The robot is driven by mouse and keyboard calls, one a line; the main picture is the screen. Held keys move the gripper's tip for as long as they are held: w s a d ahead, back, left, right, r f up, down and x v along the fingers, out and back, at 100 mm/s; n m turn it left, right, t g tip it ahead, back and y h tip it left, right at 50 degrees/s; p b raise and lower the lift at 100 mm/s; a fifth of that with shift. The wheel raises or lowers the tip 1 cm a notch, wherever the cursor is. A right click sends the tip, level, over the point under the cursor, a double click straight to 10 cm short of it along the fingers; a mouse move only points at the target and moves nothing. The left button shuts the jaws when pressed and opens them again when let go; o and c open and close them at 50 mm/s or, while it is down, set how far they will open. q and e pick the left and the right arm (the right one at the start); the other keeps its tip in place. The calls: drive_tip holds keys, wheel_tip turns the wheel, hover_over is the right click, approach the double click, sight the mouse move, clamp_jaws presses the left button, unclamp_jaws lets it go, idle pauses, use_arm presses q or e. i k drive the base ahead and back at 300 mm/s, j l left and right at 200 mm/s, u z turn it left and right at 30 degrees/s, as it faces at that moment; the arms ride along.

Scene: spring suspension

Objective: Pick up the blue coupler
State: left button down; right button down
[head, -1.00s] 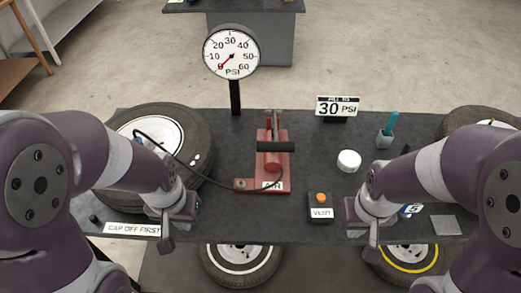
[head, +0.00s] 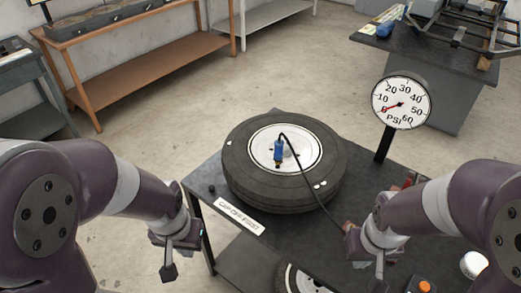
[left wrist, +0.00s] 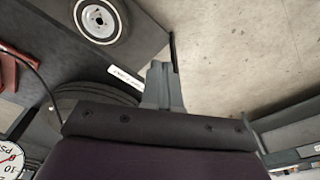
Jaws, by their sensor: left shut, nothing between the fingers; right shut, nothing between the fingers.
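The blue coupler (head: 279,151) stands upright on the white wheel of the black tire (head: 240,175) lying on the dark table. A black hose (head: 309,179) runs from it toward the front of the table. My left gripper (head: 169,271) is shut and empty, low to the left of the table edge and well apart from the coupler. It also shows in the left wrist view (left wrist: 161,85), where I cannot see the coupler. My right gripper (head: 379,268) is shut and empty, in front of the table's right part.
A "CAP OFF FIRST" label (head: 238,215) and a small black cap (head: 211,188) are near the left table edge. The PSI gauge (head: 401,101) stands behind the tire at right, needle near 0. An orange button (head: 424,286) is at front right. Open floor lies left of the table.

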sight(278, 154)
drive_tip(key=i+j+z, duration=0.45)
drive_tip(key=j+z, duration=0.25)
drive_tip(key=j, duration=0.2)
drive_tip(key=i+j+z, duration=0.2)
drive_tip(key=j, duration=0.15)
drive_tip(key=j+z, duration=0.25)
drive_tip(key=i+j, duration=0.05)
drive_tip(key=j, duration=0.05)
